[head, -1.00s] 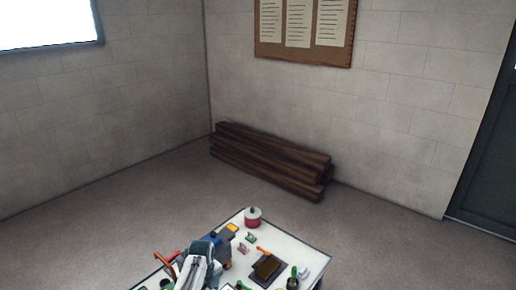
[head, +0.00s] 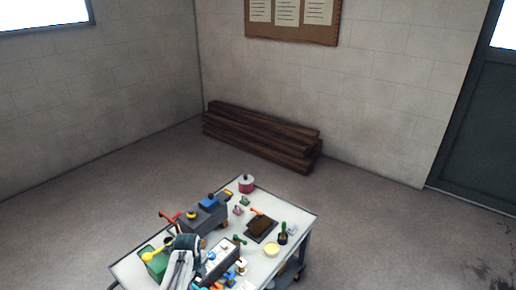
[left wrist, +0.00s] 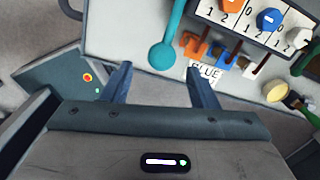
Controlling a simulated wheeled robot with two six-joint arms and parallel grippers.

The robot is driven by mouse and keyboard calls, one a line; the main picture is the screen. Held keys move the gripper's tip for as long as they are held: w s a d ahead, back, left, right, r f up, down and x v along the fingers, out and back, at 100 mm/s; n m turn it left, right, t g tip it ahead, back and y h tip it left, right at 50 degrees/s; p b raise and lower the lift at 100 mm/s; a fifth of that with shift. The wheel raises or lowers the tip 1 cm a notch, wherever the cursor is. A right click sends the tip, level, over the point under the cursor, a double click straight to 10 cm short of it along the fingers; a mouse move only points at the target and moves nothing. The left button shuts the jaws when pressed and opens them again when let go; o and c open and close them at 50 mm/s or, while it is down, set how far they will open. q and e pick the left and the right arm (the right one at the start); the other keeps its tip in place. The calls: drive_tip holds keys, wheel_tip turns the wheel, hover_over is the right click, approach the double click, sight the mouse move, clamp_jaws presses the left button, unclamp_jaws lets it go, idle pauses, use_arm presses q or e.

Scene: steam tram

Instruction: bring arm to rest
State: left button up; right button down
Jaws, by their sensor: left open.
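My left arm shows at the front left of the white table (head: 300,212) in the head view, over its near edge; its fingertips are hard to make out there. In the left wrist view my left gripper (left wrist: 159,84) has its two fingers well apart with nothing between them. Grey floor shows between and beyond the fingers, and the table edge with its objects lies past the tips. My right gripper is not in view.
The table holds a number board (left wrist: 250,18), a teal spoon-shaped tool (left wrist: 165,48), a yellow bowl (head: 271,250), a dark tray (head: 262,229) and a red pot (head: 246,185). Dark beams (head: 262,138) lie by the back wall. The floor around the table is clear.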

use_arm(q)
drive_tip(key=s+a+n+t, duration=0.1)
drive_tip(key=s+a+n, duration=0.3)
drive_tip(key=s+n, duration=0.55)
drive_tip(key=s+a+r+n+t, duration=0.1)
drive_tip(key=s+r+n, duration=0.55)
drive_tip(key=s, duration=0.75)
drive_tip(key=s+a+r+n+t, duration=0.1)
drive_tip(key=s+r+n, duration=0.6)
drive_tip(key=s, duration=0.6)
wheel_tip(320, 180, down, 32)
drive_tip(key=a+g+b, duration=0.1)
drive_tip(key=a+b, duration=0.2)
drive_tip(key=b, duration=0.1)
drive_tip(key=s+f+b, duration=0.2)
drive_tip(key=s+f, duration=0.7)
drive_tip(key=f, duration=0.3)
drive_tip(key=s+a+f+g+b, duration=0.1)
drive_tip(key=s+f+b, duration=0.1)
drive_tip(key=s+f, duration=0.8)
wheel_tip(320, 180, down, 3)
drive_tip(key=shift+m+y, duration=0.3)
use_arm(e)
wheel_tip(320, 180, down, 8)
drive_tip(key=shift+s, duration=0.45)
use_arm(q)
drive_tip(key=shift+a, duration=0.1)
